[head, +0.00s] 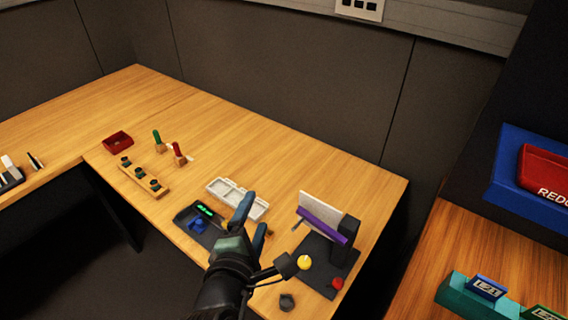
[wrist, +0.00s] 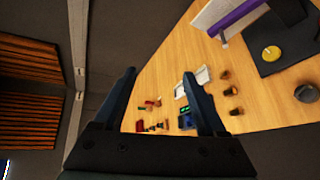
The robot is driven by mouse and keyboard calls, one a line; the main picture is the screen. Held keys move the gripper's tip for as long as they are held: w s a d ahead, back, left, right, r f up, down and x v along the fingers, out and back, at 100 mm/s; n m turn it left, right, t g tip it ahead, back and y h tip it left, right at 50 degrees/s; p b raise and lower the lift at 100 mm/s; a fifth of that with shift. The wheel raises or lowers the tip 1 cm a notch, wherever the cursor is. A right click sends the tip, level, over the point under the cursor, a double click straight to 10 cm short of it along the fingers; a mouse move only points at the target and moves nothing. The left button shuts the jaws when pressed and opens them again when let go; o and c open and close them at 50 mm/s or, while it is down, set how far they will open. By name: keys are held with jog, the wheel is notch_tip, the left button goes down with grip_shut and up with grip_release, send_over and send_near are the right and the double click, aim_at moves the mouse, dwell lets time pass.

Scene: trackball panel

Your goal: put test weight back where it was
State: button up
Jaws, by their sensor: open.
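My gripper (head: 252,220) is open and empty, above the front of the desk near the scale and the white tray. In the wrist view its two fingers (wrist: 159,74) are spread with nothing between them. A dark scale (head: 184,217) with a green lit display has a blue piece (head: 198,226) on it. A wooden rack (head: 147,184) further left holds several small dark pieces (head: 140,172). I cannot tell for sure which piece is the test weight.
A white compartment tray (head: 225,186) lies behind the scale. A dark panel stand (head: 340,262) with a purple bar and yellow ball (head: 304,262) is at right. A dark cup-like piece (head: 287,301) is at the front edge. A red bin (head: 118,139) is far left.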

jog(key=d+r+m+t, duration=0.3)
jog(key=r+m+t, duration=0.65)
jog(key=r, duration=1.85)
jog(key=s+d+r+m+t+y, duration=0.1)
jog(key=s+r+m+t, duration=0.1)
jog(key=s+r+m, duration=0.3)
jog(key=s+d+r+m+t, duration=0.1)
jog(key=s+r+m, duration=0.4)
jog(key=r, duration=0.9)
jog(key=shift+s+d+r+m+t+y, duration=0.15)
jog(key=shift+s+d+m+t+y, duration=0.2)
jog(key=shift+s+y, duration=0.1)
